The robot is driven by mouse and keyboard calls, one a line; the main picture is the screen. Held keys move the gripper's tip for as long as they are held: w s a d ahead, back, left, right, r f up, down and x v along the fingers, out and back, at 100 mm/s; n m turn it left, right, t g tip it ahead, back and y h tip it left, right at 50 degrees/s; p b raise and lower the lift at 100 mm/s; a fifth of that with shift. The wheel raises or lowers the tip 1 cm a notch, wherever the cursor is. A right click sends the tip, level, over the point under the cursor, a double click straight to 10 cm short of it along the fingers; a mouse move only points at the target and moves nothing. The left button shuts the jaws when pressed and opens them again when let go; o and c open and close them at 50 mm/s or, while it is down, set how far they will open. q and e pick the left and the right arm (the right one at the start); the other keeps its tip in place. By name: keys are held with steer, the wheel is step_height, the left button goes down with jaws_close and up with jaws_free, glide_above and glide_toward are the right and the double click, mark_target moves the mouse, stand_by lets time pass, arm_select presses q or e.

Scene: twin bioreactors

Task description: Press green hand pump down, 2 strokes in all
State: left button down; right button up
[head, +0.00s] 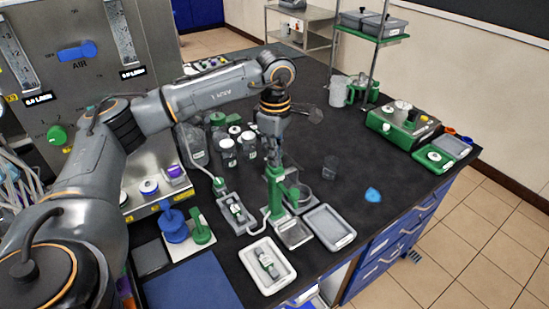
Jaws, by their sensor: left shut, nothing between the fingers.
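The green hand pump (275,190) stands upright on the dark bench, near the middle of the head view, with a small grey tray at its foot. My left gripper (272,158) points down directly above the pump, its shut fingers at the pump's top. The fingers hold nothing. Whether the fingertips touch the pump top or hover just over it, I cannot tell. The gripper hides part of the pump's top. My right gripper is not in view.
White-lidded bottles (228,152) stand behind and left of the pump. A white tray (283,280) and a grey tray (330,227) lie in front. A blue tool (174,226) and a green one (200,228) stand left. A dark cup (330,167) stands right, with open bench around.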

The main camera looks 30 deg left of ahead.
arm_select(q)
steer(key=shift+r+p, duration=1.05)
steer(key=shift+r, duration=0.7)
steer(key=shift+f, duration=0.15)
steer(key=shift+f+b, duration=1.55)
steer(key=shift+f, duration=0.3)
steer(key=shift+r, duration=0.15)
steer(key=shift+r+p, duration=1.3)
steer(key=shift+r, duration=0.55)
steer(key=shift+r, duration=0.1)
